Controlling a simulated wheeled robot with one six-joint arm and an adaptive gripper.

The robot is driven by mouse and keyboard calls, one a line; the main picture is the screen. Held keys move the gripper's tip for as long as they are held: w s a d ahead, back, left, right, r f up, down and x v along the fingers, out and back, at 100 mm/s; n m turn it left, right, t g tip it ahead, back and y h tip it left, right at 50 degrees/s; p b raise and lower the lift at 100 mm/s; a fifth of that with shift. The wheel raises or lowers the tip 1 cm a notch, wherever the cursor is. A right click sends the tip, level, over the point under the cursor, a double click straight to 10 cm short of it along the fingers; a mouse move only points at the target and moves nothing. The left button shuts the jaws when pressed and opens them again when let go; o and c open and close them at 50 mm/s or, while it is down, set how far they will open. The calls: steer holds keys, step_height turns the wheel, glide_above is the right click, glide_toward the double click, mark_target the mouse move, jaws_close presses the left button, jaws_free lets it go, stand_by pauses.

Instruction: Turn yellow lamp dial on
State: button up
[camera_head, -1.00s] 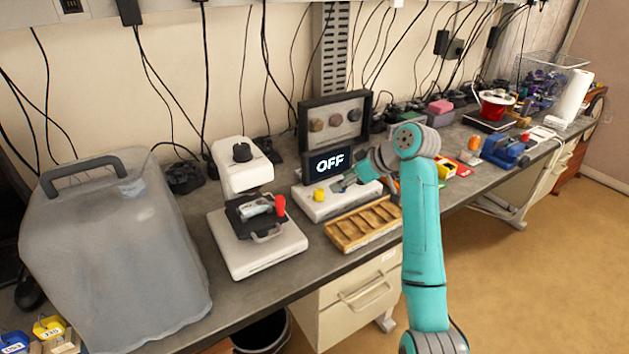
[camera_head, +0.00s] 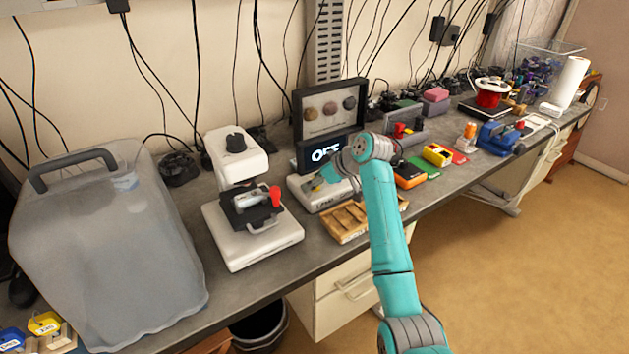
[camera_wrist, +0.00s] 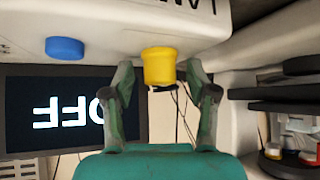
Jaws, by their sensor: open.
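The yellow dial (camera_wrist: 158,66) stands out from a white base (camera_wrist: 120,22) in the wrist view. My gripper (camera_wrist: 159,80) is open, with one finger on each side of the dial and a visible gap on both sides. A blue dial (camera_wrist: 65,47) sits on the same base, outside the fingers. The display screen (camera_wrist: 50,115) reads OFF, upside down in this view. In the head view my gripper (camera_head: 317,184) is over the white base (camera_head: 340,197), in front of the display (camera_head: 318,154), and the yellow dial is largely hidden by it.
A white microscope-like device (camera_head: 262,238) stands left of the base, with a large grey jug (camera_head: 105,250) beyond. A wooden tray (camera_head: 345,225) lies close under my arm. A dark framed case (camera_head: 330,88) stands behind the display. Several tools fill the bench to the right.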

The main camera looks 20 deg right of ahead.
jaws_close()
steer(key=shift+a+m, duration=0.1)
steer(key=shift+m, duration=0.3)
steer(key=shift+m+t+h, duration=0.6)
steer(key=shift+m+h, duration=0.3)
steer(key=shift+m, duration=0.1)
steer(key=m+t+h, duration=0.1)
steer(key=m+h, duration=0.2)
steer(key=m, duration=0.1)
steer(key=shift+m, duration=0.3)
steer(key=m+g+h, duration=0.1)
steer(key=m+h, duration=0.4)
steer(key=m, duration=0.1)
steer(key=shift+f, duration=0.1)
